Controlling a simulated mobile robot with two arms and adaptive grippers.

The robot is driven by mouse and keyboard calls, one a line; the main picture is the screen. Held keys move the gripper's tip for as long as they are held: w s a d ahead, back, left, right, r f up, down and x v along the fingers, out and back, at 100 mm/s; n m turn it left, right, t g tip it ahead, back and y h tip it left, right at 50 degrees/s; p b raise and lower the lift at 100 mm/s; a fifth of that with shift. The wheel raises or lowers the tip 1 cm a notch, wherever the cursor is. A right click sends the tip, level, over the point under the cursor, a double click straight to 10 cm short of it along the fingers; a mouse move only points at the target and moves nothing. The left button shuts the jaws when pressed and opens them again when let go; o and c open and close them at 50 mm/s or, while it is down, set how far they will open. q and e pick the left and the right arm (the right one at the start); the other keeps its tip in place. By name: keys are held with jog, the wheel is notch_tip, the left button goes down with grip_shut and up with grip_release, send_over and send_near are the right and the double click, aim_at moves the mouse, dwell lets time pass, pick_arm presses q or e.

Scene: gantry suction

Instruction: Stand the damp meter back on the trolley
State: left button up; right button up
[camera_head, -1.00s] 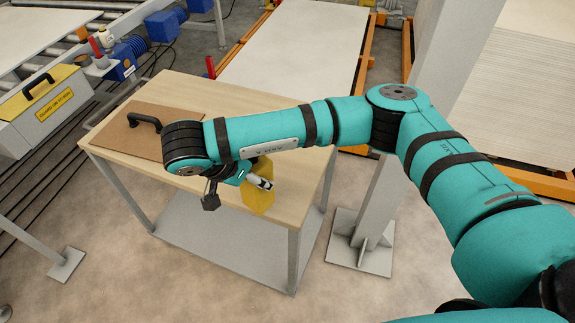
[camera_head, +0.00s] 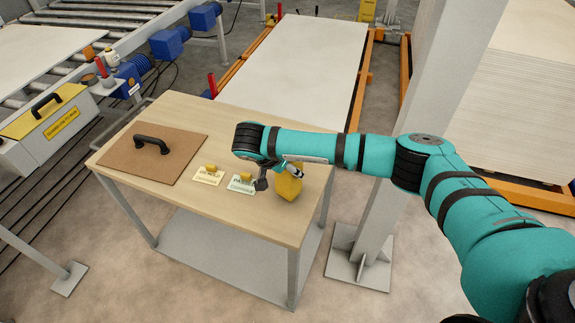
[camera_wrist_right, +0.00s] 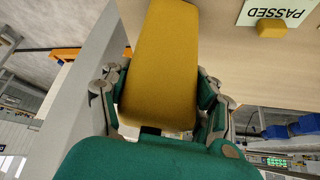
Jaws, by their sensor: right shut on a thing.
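The damp meter is a yellow block that shows in the head view (camera_head: 288,188) at the right end of the trolley top (camera_head: 225,112). It looks roughly upright there. My right gripper (camera_head: 291,172) is shut on it. In the right wrist view the meter (camera_wrist_right: 162,60) fills the middle, with the fingers of my right gripper (camera_wrist_right: 160,90) on both its sides. I cannot tell whether its lower end touches the trolley top. My left gripper is not in view.
Left of the meter on the trolley are a PASSED card (camera_head: 241,184) and an ON HOLD card (camera_head: 208,175), each with a small yellow block. A brown board (camera_head: 175,165) with a black handle lies further left. A grey column (camera_head: 385,190) stands right of the trolley.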

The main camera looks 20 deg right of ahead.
jog(key=shift+f, duration=0.4)
jog(key=o, duration=1.7)
jog(key=shift+c, duration=0.2)
jog(key=b+v, duration=0.3)
jog(key=v, duration=0.9)
